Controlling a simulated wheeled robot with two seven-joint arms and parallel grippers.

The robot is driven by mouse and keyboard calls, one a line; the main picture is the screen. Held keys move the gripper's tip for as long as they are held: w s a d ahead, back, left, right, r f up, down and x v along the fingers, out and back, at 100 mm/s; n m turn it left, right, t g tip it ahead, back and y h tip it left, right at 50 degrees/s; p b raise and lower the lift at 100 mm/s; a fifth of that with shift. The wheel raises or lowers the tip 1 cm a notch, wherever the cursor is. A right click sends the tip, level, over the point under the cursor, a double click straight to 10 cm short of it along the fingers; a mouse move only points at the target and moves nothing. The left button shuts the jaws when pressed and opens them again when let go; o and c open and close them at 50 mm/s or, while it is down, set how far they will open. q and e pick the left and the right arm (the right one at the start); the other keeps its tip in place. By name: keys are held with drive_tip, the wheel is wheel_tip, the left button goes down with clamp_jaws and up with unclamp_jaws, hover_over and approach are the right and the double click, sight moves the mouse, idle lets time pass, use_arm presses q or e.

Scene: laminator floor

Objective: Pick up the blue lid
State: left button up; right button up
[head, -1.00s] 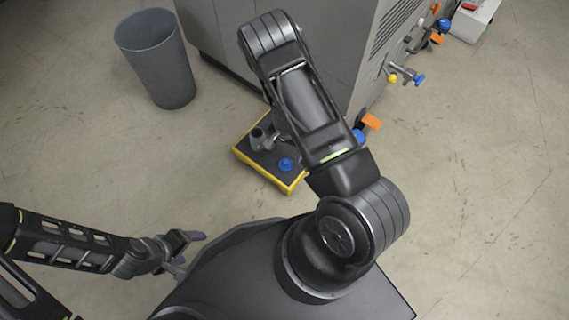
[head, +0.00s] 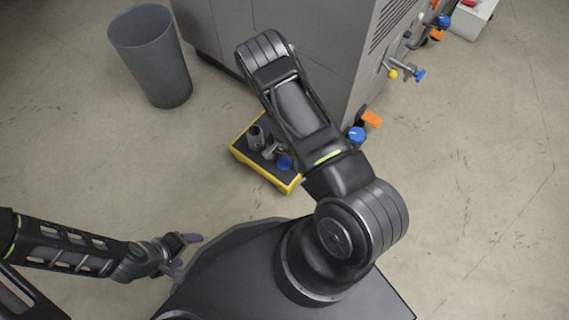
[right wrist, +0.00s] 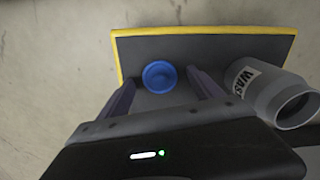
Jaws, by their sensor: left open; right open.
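The blue lid (head: 285,162) is a small round cap on the dark, yellow-edged platform (head: 243,152) on the floor. In the right wrist view the lid (right wrist: 159,76) shows between the two spread fingers of my right gripper (right wrist: 160,82), which is open and empty. In the head view my right forearm covers part of the platform, and the gripper beside the lid is hard to make out. My left gripper (head: 188,254) is open and empty at the lower left, away from the platform.
A grey container (head: 256,137) stands on the platform; its label (right wrist: 247,78) begins "WAS". A grey bin (head: 152,58) stands at upper left. A large grey machine (head: 330,45) with a blue knob (head: 357,134) and an orange handle (head: 372,119) is close behind. Open floor lies right.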

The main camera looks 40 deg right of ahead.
drive_tip(key=shift+c, duration=0.2)
idle(0.4)
drive_tip(key=c, duration=1.4)
